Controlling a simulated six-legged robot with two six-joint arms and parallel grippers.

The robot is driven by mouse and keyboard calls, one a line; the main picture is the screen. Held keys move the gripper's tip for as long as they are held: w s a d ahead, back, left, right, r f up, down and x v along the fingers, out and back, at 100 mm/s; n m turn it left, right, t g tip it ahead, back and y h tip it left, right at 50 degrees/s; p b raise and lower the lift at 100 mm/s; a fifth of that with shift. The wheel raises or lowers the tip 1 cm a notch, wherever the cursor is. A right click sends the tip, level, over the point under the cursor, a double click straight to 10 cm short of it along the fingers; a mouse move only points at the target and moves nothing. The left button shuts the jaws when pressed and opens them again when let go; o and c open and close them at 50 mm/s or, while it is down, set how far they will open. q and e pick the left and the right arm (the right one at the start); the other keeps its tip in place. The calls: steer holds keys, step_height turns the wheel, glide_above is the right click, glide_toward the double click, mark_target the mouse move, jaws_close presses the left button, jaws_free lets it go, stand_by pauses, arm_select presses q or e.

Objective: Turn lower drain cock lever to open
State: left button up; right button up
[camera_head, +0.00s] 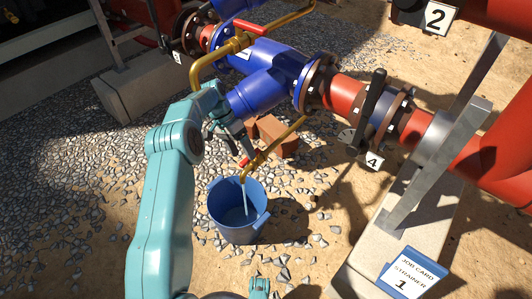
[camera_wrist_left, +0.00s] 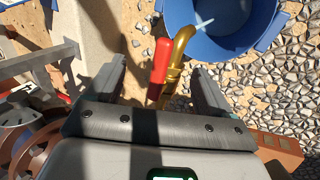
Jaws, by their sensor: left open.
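The lower drain cock's red lever (camera_head: 244,161) is partly hidden by my left gripper (camera_head: 236,138) in the head view. In the left wrist view, the red lever (camera_wrist_left: 160,60) lies between the two open fingers of my left gripper (camera_wrist_left: 157,72), with a gap on either side. It lies alongside the brass drain pipe (camera_wrist_left: 179,52). In the head view, the brass drain pipe (camera_head: 275,145) runs down from the blue strainer body (camera_head: 262,92). A pale stream falls from its end into the blue bucket (camera_head: 238,233).
Another red lever (camera_head: 251,28) sits on the upper brass pipe (camera_head: 205,62). A reddish-brown block (camera_head: 277,132) is beside the drain pipe. A black-handled valve (camera_head: 374,95) and a concrete plinth (camera_head: 385,250) stand to the right. Gravel around the bucket is open.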

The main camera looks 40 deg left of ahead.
arm_select(q)
steer(key=p+v, duration=0.2)
steer(key=v, duration=0.2)
steer(key=shift+a+r+p, duration=0.2)
steer(key=shift+r+p, duration=0.05)
steer(key=shift+p, duration=0.1)
arm_select(e)
step_height(320, 180, up, 3)
steer(key=shift+r, duration=0.15)
